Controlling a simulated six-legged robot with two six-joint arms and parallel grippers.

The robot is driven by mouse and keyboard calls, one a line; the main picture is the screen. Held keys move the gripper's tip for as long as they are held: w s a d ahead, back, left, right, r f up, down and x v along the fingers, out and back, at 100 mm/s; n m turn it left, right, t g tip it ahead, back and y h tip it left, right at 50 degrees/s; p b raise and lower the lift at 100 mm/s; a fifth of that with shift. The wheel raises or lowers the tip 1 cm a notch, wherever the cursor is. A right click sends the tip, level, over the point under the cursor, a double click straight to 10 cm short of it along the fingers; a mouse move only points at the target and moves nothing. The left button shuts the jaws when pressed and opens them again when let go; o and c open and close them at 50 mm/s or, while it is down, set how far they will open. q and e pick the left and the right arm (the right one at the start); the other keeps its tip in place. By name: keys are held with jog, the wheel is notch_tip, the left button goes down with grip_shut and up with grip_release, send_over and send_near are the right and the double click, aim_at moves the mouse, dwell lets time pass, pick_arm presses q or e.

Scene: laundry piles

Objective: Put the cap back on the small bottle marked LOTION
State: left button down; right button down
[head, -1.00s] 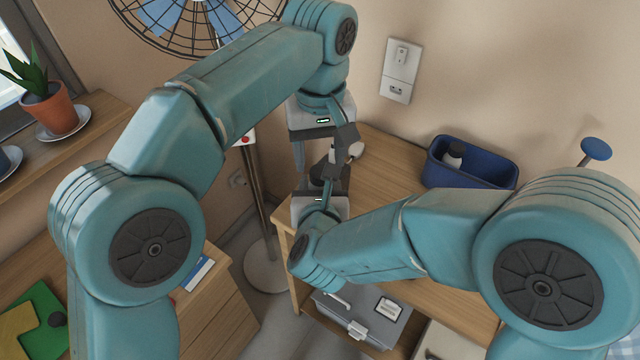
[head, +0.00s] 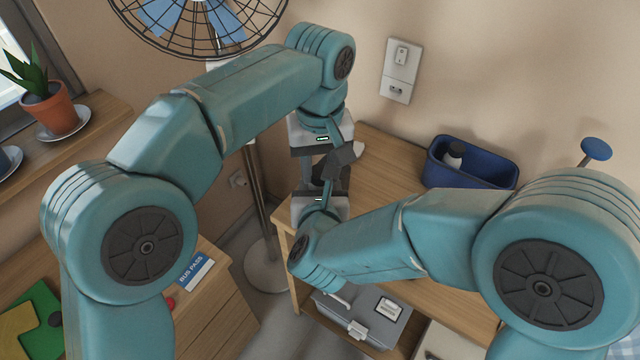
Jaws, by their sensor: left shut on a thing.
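My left gripper (head: 338,163) reaches down above the wooden table. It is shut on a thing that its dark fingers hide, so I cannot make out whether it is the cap. My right gripper (head: 323,182) points up from below, right under and very close to the left one. The fingers overlap in the picture, and I cannot tell whether they touch or whether the right one holds anything. A small pale thing (head: 359,148) shows just beside the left fingers; I cannot tell what it is. No LOTION marking is readable.
A blue bin (head: 472,181) with a dark-and-white bottle (head: 455,152) in it stands on the table (head: 385,187). A fan (head: 200,25) stands behind my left arm. A grey case (head: 375,318) lies on the shelf below. A bus pass (head: 194,270) lies at lower left.

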pick_arm(q)
jog(key=m, duration=0.6)
jog(key=c, duration=0.7)
grip_release()
jog(key=shift+r, duration=2.25)
